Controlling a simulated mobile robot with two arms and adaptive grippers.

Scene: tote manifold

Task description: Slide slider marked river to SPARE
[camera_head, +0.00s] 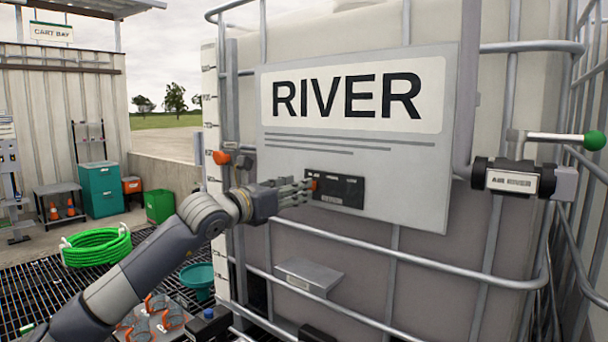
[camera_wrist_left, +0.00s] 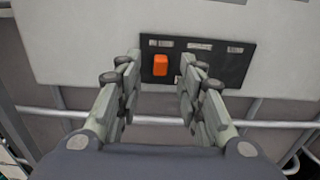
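The RIVER sign plate (camera_head: 430,185) is fixed to the front of a large caged tote. A black slider panel (camera_head: 345,190) sits low on the plate, and it also shows in the left wrist view (camera_wrist_left: 210,65). Its orange slider knob (camera_wrist_left: 161,65) is at the panel's left end, under the leftmost of several small labels too small to read. My left gripper (camera_head: 305,189) is in front of the panel's left end. In the left wrist view its open fingers (camera_wrist_left: 160,78) stand either side of the knob, with gaps visible. Contact with the panel cannot be told. My right gripper is not in view.
Metal cage bars (camera_head: 390,258) run around the tote. A valve labelled AIR RIVER (camera_head: 512,180) with a green-tipped handle (camera_head: 594,140) is at the right. A green hose coil (camera_head: 96,247) lies at the left.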

